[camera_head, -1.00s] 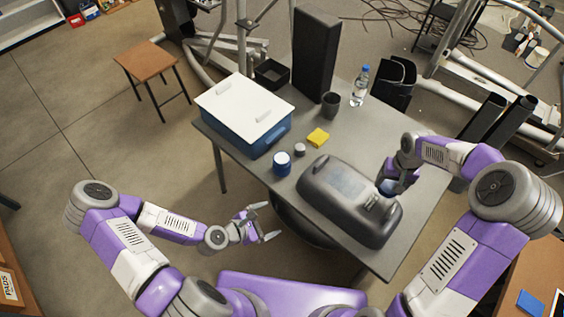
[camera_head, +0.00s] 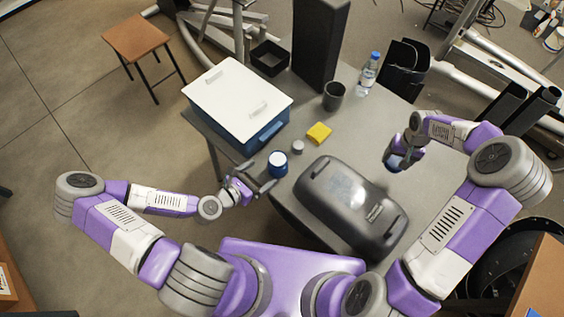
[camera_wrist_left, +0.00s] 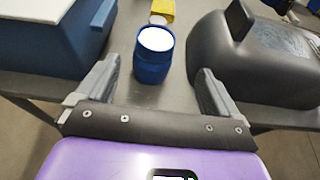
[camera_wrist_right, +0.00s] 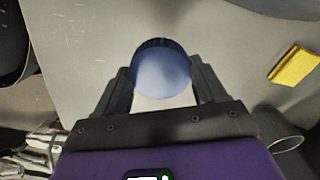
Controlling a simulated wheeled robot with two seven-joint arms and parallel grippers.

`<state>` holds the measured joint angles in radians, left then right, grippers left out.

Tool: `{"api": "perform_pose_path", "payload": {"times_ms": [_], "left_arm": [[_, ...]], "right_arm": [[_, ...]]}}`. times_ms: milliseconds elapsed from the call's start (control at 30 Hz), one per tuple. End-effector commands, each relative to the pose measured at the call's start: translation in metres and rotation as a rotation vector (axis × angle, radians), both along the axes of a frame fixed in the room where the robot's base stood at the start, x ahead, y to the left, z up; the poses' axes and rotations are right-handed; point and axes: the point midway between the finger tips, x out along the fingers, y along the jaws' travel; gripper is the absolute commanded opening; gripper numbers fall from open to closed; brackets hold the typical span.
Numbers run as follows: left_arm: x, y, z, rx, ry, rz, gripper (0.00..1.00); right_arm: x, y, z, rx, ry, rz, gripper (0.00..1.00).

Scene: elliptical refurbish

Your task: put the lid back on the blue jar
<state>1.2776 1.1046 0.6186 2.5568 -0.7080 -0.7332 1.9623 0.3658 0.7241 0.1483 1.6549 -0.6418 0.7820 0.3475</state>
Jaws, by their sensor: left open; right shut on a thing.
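The blue jar (camera_head: 278,164) stands upright near the table's front edge, with a white top face showing. In the left wrist view the jar (camera_wrist_left: 154,56) is ahead, between the lines of my left fingers. My left gripper (camera_head: 266,183) is open and empty, just short of the jar and apart from it. My right gripper (camera_head: 393,166) is shut on a round blue lid (camera_wrist_right: 162,70) at the right side of the table, beyond the dark grey case. The lid (camera_head: 396,162) is partly hidden by the gripper in the head view.
A dark grey case (camera_head: 350,208) lies right of the jar. A blue box with a white lid (camera_head: 238,98) stands to its left. A small grey cylinder (camera_head: 298,147) and yellow block (camera_head: 319,133) sit behind it. A cup (camera_head: 333,96) and bottle (camera_head: 368,73) stand farther back.

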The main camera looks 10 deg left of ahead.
Motion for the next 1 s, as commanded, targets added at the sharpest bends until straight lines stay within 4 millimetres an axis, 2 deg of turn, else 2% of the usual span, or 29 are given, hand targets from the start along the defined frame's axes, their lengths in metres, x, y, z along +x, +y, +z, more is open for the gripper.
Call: {"api": "perform_pose_path", "payload": {"times_ms": [167,600,1000], "left_arm": [[0.005,-0.003,-0.003,0.001,-0.001,-0.003,0.95],[0.05,-0.033,-0.025,0.001,-0.001,-0.003,0.95],[0.054,-0.035,-0.026,0.001,-0.001,0.0,0.95]], "right_arm": [[0.0,0.0,-0.002,0.0,0.0,0.0,0.41],[0.0,0.0,-0.01,0.0,0.0,0.0,0.41],[0.0,0.0,-0.01,0.0,0.0,0.0,0.41]]}}
